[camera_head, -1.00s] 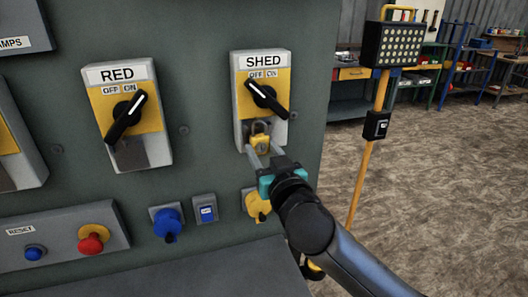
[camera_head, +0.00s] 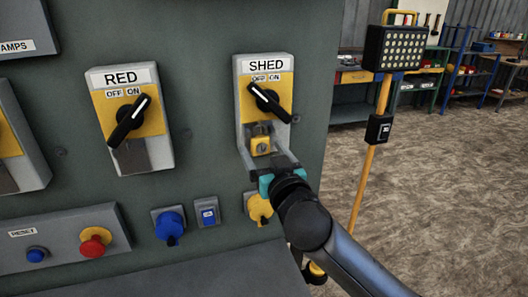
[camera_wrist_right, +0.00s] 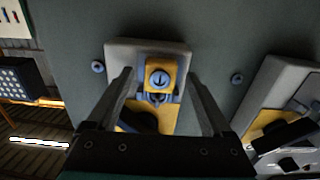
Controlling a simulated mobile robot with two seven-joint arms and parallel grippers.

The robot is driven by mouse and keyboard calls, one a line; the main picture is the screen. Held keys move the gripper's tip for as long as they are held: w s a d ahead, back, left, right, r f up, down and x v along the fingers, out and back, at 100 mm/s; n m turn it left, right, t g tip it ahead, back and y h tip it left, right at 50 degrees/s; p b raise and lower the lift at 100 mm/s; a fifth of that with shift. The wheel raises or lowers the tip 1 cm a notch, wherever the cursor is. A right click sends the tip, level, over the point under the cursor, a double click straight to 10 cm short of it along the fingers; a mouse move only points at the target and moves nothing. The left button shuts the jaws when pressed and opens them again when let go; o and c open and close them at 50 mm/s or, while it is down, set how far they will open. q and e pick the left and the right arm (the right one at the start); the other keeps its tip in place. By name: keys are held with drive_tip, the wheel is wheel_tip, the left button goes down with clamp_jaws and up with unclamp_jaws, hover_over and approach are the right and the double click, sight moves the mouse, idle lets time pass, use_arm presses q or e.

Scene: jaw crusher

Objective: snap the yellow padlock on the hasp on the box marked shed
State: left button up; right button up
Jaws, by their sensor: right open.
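The yellow padlock (camera_head: 260,147) sits on the lower front of the box marked SHED (camera_head: 241,90), at the hasp (camera_head: 262,129). In the right wrist view, the padlock (camera_wrist_right: 159,79) shows its keyhole face, and its shackle (camera_wrist_right: 158,98) meets the grey hasp. Whether the shackle is fully clicked in is too small to tell. My right gripper (camera_head: 265,156) is open, with one finger on each side of the padlock and gaps between; its fingers (camera_wrist_right: 160,75) also flank the padlock in the wrist view. My left gripper is not in view.
The black SHED switch handle (camera_head: 268,100) is just above the padlock. The box marked RED (camera_head: 160,152) is to the left. A yellow socket (camera_head: 259,208), a blue socket (camera_head: 168,227) and a red button (camera_head: 92,246) are below. A lamp stand (camera_head: 369,175) is at the right.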

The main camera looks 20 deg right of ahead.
idle(0.5)
drive_tip(key=s, duration=0.9)
drive_tip(key=shift+d+p, duration=0.2)
drive_tip(key=shift+p, duration=0.2)
idle(0.4)
idle(0.3)
